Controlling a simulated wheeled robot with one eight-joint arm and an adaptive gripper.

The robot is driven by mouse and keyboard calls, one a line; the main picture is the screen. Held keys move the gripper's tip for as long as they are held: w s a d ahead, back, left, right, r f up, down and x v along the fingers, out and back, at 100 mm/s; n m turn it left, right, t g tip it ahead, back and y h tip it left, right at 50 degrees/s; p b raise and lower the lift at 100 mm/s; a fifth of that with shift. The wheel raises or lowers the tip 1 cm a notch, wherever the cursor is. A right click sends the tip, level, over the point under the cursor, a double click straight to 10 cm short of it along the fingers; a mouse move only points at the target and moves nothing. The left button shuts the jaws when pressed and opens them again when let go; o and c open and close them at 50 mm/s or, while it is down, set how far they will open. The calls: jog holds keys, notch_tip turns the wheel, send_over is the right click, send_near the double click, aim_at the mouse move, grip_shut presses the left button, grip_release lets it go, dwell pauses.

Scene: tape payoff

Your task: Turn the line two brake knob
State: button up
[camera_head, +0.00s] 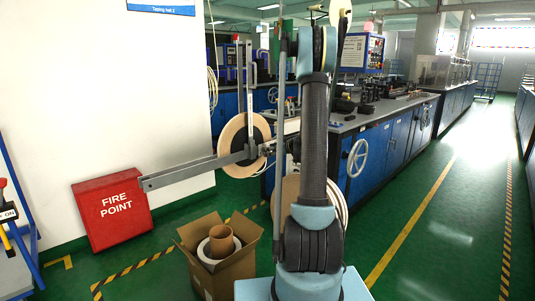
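A tape payoff stand with flat grey metal arms (195,174) stands left of my arm. It carries a pale tape reel (231,135) with a dark hub. A second, larger pale disc (341,203) is lower down, mostly hidden behind my arm. I cannot pick out the line two brake knob for sure; small dark parts near the reel hub (252,151) are too small to tell. My upright arm covers the middle of the view. My gripper cannot be made out.
An open cardboard box (237,273) with rolls inside stands on the floor in front of the stand. A red fire point box (113,209) is at left. A blue workbench (393,138) with a white handwheel (357,158) is behind right. The green aisle (450,210) at right is clear.

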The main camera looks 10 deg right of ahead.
jog(key=shift+x, duration=1.1)
jog(key=shift+c, duration=0.6)
grip_shut()
jog(key=shift+a, duration=0.1)
